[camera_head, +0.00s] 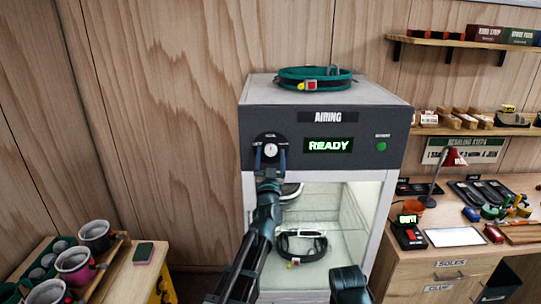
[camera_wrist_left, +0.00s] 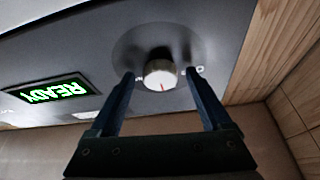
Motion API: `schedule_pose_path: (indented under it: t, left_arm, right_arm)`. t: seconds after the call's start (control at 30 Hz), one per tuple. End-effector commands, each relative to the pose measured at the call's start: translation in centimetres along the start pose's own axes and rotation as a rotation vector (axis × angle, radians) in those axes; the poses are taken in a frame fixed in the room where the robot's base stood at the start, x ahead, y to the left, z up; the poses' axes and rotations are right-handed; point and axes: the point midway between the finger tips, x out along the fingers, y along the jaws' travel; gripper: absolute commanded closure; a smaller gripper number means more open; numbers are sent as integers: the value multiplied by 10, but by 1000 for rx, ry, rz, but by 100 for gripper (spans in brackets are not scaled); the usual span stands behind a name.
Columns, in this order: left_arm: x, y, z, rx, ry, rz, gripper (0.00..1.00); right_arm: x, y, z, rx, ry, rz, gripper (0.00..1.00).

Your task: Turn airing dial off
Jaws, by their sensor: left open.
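The airing dial (camera_head: 271,149) is a white round knob with a red mark on a dark round plate, at the left of the dark front panel of the airing cabinet (camera_head: 322,117). The mark points roughly up in the head view. In the left wrist view, where the panel appears upside down, the dial (camera_wrist_left: 160,76) sits between the fingertips. My left gripper (camera_head: 270,153) is open, with one finger on either side of the dial; the fingers look apart from it in the wrist view (camera_wrist_left: 160,73). My right gripper does not show.
The panel has a lit READY display (camera_head: 329,145) and a green button (camera_head: 381,146). A green harness belt (camera_head: 314,78) lies on top of the cabinet. Gear lies in the lit compartment below.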

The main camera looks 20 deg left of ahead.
Motion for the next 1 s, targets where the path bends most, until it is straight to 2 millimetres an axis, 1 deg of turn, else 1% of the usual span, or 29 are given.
schedule_pose_path:
  t: [0.1,0.13,0.27,0.3,0.37,0.4,0.47,0.5,0.57,0.77,1.0]
  left_arm:
    - [0,0,0,0,0,0,18]
    - [0,0,0,0,0,0,22]
    - [0,0,0,0,0,0,45]
    - [0,0,0,0,0,0,52]
    - [0,0,0,0,0,0,63]
    - [0,0,0,0,0,0,70]
    - [0,0,0,0,0,0,81]
    - [0,0,0,0,0,0,88]
    - [0,0,0,0,0,0,99]
    - [0,0,0,-10,0,-4,100]
    - [0,2,-1,-103,-1,-42,100]
  right_arm:
    - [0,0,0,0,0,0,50]
    - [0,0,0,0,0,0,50]
    - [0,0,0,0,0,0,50]
    - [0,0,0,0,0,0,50]
    - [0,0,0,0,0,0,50]
    - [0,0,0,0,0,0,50]
    - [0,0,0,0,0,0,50]
    - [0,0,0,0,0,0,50]
    - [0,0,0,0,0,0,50]
    - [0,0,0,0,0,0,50]
    - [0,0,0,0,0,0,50]
